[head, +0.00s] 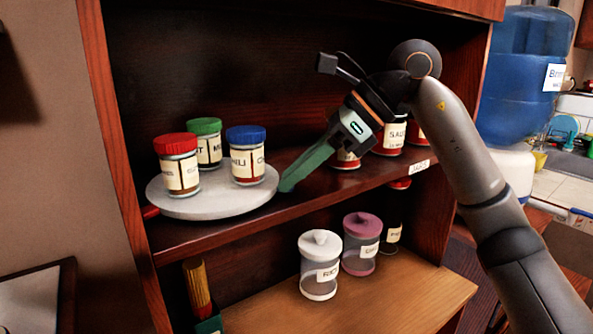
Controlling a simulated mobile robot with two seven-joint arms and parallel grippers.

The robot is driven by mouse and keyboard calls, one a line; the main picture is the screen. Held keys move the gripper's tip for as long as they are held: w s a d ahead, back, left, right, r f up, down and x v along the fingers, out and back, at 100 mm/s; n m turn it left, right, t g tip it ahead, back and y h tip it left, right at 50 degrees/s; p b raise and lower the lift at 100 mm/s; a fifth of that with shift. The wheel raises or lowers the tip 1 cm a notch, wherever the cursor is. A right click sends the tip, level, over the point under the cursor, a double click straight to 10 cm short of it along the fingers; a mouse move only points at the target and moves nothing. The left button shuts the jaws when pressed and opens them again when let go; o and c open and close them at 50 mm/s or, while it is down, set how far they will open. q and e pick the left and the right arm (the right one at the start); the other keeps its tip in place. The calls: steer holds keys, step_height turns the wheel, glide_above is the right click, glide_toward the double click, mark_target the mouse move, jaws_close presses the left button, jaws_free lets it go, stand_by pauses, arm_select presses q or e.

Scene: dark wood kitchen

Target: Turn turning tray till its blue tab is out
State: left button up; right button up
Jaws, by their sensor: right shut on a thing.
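The round pale grey turning tray (222,206) sits on the upper shelf at the left. It carries a red-lidded jar (180,172), a green-lidded jar (208,150) and a blue-lidded jar (247,165). A red tab (150,212) sticks out at its left edge. No blue tab shows. My right gripper (290,182) reaches in from the right, its long green-grey fingers slanting down to the tray's right edge. It is shut on a small bright green piece there, apparently a tab, mostly hidden by the fingers. My left gripper is not in view.
Several red-labelled jars (392,138) stand behind my right arm on the same shelf. The cabinet's left side panel (118,140) stands close to the tray.

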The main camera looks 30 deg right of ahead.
jaws_close()
stand_by(0.9)
